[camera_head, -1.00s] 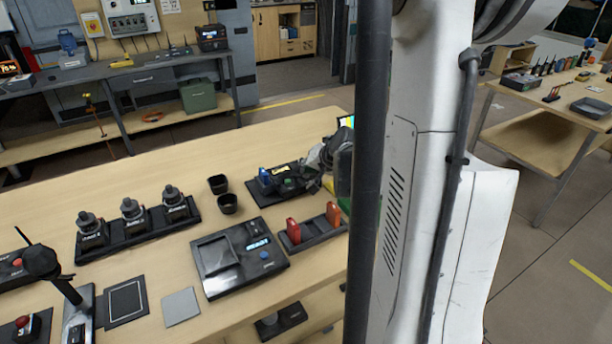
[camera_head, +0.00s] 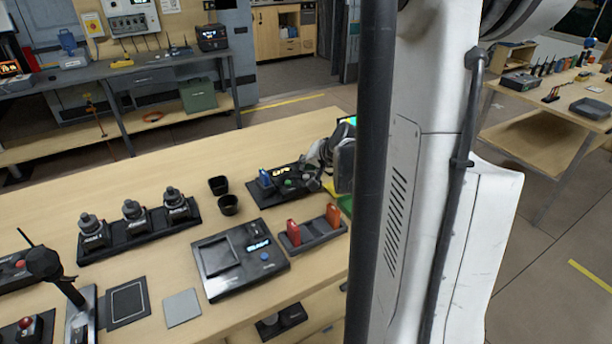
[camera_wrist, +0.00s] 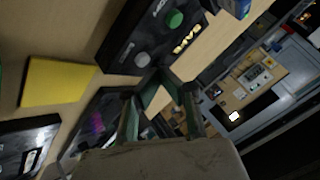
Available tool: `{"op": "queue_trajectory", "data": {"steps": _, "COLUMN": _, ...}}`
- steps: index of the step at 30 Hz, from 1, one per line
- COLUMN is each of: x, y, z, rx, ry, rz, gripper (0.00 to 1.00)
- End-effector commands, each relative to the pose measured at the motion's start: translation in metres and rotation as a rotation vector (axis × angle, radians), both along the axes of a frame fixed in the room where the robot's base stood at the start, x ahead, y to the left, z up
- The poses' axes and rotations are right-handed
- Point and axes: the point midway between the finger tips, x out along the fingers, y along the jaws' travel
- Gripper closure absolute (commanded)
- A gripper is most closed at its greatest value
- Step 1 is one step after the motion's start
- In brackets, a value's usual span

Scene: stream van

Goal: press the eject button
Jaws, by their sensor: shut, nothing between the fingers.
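A black device (camera_head: 262,194) with an amber-lit display, a green button (camera_head: 289,183) and a blue piece at its left end lies on the wooden bench. In the wrist view the device (camera_wrist: 122,48) shows the green button (camera_wrist: 175,19), a grey button (camera_wrist: 141,60) and the amber display (camera_wrist: 186,38). I cannot read which button is marked eject. My gripper (camera_wrist: 158,76) is shut and empty, its fingertips close to the device's edge beside the grey button. I cannot tell whether they touch it. In the head view my gripper is partly hidden by my arm.
A black holder (camera_head: 312,243) with red and orange pieces stands in front of the device. A larger console (camera_head: 235,280) and two black cups (camera_head: 228,205) are to the left. A yellow pad (camera_wrist: 57,82) shows in the wrist view.

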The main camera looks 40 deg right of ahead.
Motion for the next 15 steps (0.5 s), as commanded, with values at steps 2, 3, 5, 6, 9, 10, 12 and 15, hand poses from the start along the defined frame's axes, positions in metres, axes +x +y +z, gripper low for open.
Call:
{"op": "queue_trajectory", "data": {"steps": 2, "x": 0.000, "y": 0.000, "z": 0.000, "rx": 0.000, "ry": 0.000, "rz": 0.000, "gripper": 1.00}}
{"op": "queue_trajectory", "data": {"steps": 3, "x": 0.000, "y": 0.000, "z": 0.001, "rx": 0.000, "ry": 0.000, "rz": 0.000, "gripper": 1.00}}
{"op": "queue_trajectory", "data": {"steps": 5, "x": 0.000, "y": 0.000, "z": 0.004, "rx": 0.000, "ry": 0.000, "rz": 0.000, "gripper": 1.00}}
{"op": "queue_trajectory", "data": {"steps": 6, "x": 0.000, "y": 0.000, "z": 0.007, "rx": 0.000, "ry": 0.000, "rz": 0.000, "gripper": 1.00}}
{"op": "queue_trajectory", "data": {"steps": 9, "x": 0.000, "y": 0.000, "z": 0.015, "rx": 0.000, "ry": 0.000, "rz": 0.000, "gripper": 1.00}}
{"op": "queue_trajectory", "data": {"steps": 10, "x": 0.000, "y": 0.000, "z": 0.018, "rx": 0.000, "ry": 0.000, "rz": 0.000, "gripper": 1.00}}
{"op": "queue_trajectory", "data": {"steps": 12, "x": 0.000, "y": 0.000, "z": 0.024, "rx": 0.000, "ry": 0.000, "rz": 0.000, "gripper": 1.00}}
{"op": "queue_trajectory", "data": {"steps": 15, "x": 0.000, "y": 0.000, "z": 0.032, "rx": 0.000, "ry": 0.000, "rz": 0.000, "gripper": 1.00}}
